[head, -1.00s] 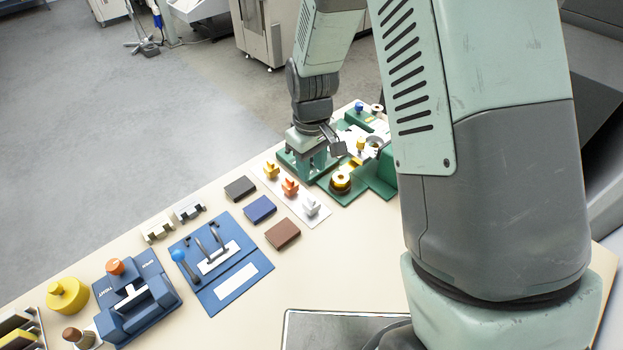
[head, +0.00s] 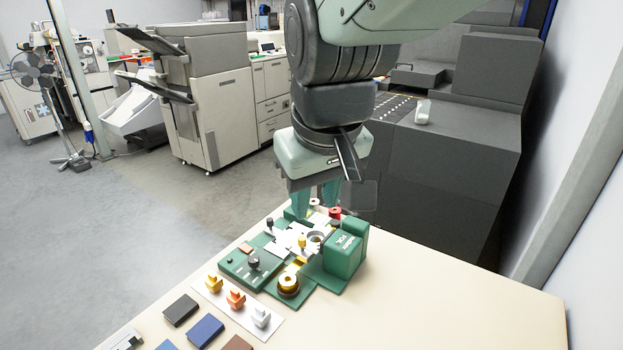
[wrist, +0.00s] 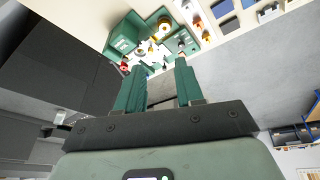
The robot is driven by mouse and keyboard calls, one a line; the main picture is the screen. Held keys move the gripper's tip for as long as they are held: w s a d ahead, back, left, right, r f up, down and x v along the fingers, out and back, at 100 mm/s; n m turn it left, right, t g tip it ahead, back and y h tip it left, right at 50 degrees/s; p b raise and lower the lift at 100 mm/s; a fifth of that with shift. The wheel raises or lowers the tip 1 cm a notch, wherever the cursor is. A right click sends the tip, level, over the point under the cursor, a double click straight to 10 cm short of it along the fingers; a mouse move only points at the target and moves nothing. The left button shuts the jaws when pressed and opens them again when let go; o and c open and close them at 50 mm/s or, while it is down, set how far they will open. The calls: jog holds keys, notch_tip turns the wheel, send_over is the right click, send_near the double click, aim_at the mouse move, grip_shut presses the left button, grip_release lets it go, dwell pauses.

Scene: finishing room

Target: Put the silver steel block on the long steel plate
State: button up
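A silver-grey block (head: 261,316) stands on a pale strip (head: 243,315) beside an orange one and a yellow one. I cannot tell for sure that it is the steel block. No piece is clearly the long steel plate; flat pale plates (head: 284,246) lie on the green device (head: 342,252). My gripper (head: 316,202) points down above the far end of that device, well away from the silver-grey block.
A brass round piece (head: 289,284) sits at the device's near corner. Dark, blue and brown blocks (head: 206,331) lie at the front left. The table is clear on the right (head: 450,310). A large dark machine (head: 450,170) stands behind it.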

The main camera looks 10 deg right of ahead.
jog(key=s+d+r+m+t, duration=0.1)
jog(key=s+d+r+m, duration=0.1)
jog(key=s, duration=0.7)
jog(key=shift+s+d+r+m+t, duration=0.3)
jog(key=shift+d+r+m, duration=0.1)
jog(key=shift+d+r, duration=0.2)
jog(key=shift+o, duration=0.3)
jog(key=shift+w, duration=0.1)
